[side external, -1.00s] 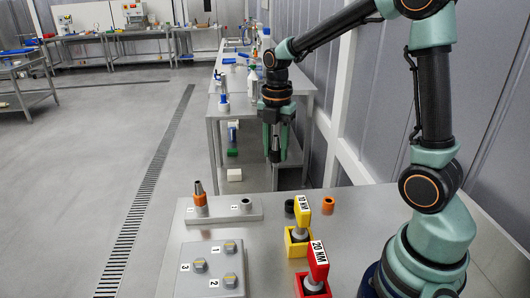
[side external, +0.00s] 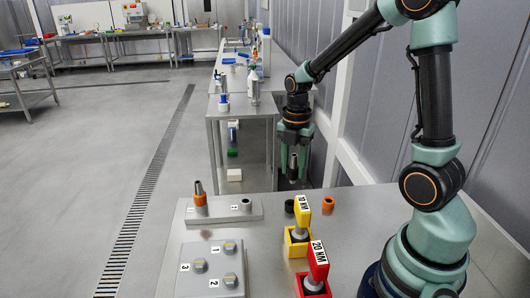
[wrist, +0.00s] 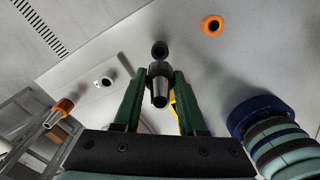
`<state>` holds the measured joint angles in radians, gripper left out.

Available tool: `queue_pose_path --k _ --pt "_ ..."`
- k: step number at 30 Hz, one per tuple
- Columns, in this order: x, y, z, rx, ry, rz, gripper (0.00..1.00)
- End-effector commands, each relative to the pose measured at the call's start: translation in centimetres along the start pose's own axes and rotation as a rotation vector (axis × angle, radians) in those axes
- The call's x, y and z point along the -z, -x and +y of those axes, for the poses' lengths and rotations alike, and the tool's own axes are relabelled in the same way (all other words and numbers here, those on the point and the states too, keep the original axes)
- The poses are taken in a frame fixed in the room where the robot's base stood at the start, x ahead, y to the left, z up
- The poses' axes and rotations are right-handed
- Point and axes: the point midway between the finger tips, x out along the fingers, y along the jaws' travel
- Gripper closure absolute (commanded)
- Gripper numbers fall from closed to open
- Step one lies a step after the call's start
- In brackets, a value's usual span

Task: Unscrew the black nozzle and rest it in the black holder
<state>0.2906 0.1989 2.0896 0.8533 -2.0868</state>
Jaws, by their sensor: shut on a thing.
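My gripper (side external: 293,158) is shut on the black nozzle (side external: 292,170), a grey metal cone with a black collar. It holds the nozzle raised, beyond the far edge of the table in the side picture. In the wrist view the nozzle (wrist: 158,88) sits between the two green fingers. The black holder (side external: 290,206) is a short dark ring on the table, below the nozzle in the side view. In the wrist view the holder (wrist: 160,49) shows just past the nozzle's collar, with clear space around it. The nozzle is apart from the holder.
An orange holder ring (side external: 328,204) stands right of the black one. A grey bar (side external: 224,213) carries an orange-collared nozzle (side external: 200,196) and a bare socket (side external: 246,204). Yellow (side external: 300,220) and red (side external: 318,265) torque tools stand in front. A grey block with bolts (side external: 212,270) is left.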

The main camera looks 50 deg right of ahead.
Motion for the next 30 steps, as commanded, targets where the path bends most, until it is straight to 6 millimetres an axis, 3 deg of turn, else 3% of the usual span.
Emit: queue_pose_path --k 5,21,30 --pt "0.0 -0.5 0.0 0.0 0.0 0.0 1.0" --pt "0.0 -4.8 0.0 0.002 -0.001 0.001 1.0" --pt "0.0 -5.8 0.0 0.0 -0.001 0.0 1.0"
